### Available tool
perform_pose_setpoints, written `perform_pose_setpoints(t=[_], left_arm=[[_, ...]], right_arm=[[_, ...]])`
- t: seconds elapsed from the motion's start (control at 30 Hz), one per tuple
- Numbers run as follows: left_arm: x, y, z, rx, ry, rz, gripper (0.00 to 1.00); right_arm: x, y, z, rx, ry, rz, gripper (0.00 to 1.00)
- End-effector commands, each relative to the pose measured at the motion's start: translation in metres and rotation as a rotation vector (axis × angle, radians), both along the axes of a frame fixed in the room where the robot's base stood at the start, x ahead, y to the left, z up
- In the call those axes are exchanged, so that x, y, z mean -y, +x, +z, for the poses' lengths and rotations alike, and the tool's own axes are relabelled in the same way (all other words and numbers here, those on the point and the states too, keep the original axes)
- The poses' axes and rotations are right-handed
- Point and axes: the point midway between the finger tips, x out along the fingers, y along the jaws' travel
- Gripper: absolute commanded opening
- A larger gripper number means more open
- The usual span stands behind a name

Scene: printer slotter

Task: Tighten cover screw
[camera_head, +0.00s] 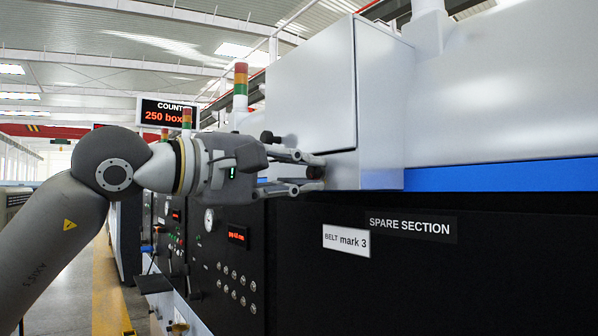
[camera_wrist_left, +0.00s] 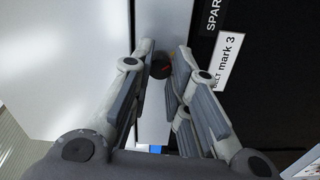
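My left gripper (camera_head: 318,172) comes in from the left, with one finger above the screw and one below. In the left wrist view its fingertips (camera_wrist_left: 164,58) lie on either side of the screw, roughly its width apart. Whether they press on it cannot be seen. My right gripper is out of view.
The black machine front (camera_head: 420,290) carries a "SPARE SECTION" label (camera_head: 410,225) and a "BELT mark 3" label (camera_head: 346,241), just right of the gripper. A control panel (camera_head: 235,275) stands behind it. An aisle (camera_head: 100,290) is at the left.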

Motion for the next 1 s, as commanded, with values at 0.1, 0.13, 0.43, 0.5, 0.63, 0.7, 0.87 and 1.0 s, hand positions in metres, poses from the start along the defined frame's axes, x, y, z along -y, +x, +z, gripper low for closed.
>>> perform_pose_setpoints(t=[0.1, 0.13, 0.43, 0.5, 0.63, 0.7, 0.87, 1.0], left_arm=[[0.001, 0.001, -0.003, -0.006, 0.005, 0.0, 0.31], [0.001, 0.001, -0.003, -0.005, 0.004, 0.0, 0.35], [0.0, 0.0, 0.0, -0.002, 0.0, 0.0, 0.4], [-0.001, -0.001, 0.0, -0.001, -0.001, 0.0, 0.4], [-0.012, -0.007, 0.0, -0.001, -0.002, 0.001, 0.4], [-0.022, -0.014, 0.0, 0.0, -0.002, 0.003, 0.4], [-0.05, -0.035, 0.0, 0.001, -0.001, 0.003, 0.4], [-0.073, -0.051, -0.001, -0.002, -0.001, 0.003, 0.4]], right_arm=[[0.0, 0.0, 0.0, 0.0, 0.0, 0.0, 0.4], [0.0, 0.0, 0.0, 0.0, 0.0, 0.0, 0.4], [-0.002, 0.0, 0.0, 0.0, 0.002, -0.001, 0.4], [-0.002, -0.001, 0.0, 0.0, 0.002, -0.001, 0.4], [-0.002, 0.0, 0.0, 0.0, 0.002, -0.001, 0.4], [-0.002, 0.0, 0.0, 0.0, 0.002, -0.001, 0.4], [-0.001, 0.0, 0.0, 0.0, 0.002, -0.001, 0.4], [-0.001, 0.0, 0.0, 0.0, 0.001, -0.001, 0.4]])
